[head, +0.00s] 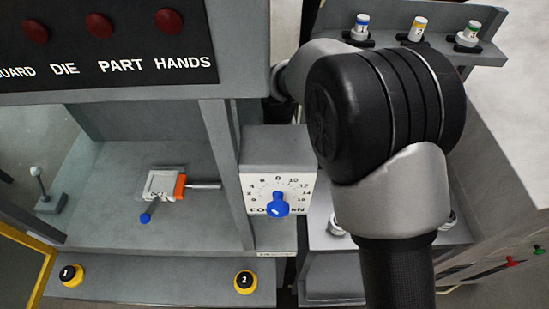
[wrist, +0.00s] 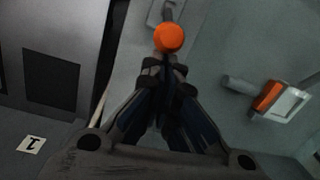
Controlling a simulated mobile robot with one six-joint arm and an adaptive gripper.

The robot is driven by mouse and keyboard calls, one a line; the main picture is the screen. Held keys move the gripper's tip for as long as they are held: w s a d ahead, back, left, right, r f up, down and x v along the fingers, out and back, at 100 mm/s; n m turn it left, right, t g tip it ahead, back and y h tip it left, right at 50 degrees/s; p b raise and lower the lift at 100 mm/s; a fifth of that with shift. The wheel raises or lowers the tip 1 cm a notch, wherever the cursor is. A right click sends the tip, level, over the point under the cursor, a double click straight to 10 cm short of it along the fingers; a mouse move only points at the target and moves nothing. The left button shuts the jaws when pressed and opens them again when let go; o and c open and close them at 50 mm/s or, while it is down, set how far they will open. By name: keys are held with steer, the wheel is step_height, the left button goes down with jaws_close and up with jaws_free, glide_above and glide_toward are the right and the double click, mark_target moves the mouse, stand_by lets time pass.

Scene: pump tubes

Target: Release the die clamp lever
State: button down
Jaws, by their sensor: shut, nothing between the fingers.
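In the wrist view a lever with a round orange knob (wrist: 169,38) stands on a grey plate, straight ahead of my gripper (wrist: 166,66). My gripper is shut and empty. Its fingertips appear just below the knob in the picture; I cannot tell whether they touch it. No label shows which lever is the die clamp. The head view shows neither this knob nor my fingers. To the right in the wrist view is a white block with an orange part (wrist: 269,95).
The grey press column (head: 227,165) and a dial box with a blue knob (head: 277,206) stand beside my arm. Yellow buttons (head: 246,282) line the front. Small bottles (head: 418,28) stand on a back shelf.

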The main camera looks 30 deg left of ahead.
step_height(320, 180, up, 7)
steer(key=shift+w, duration=0.4)
stand_by(0.4)
steer(key=shift+r, duration=0.1)
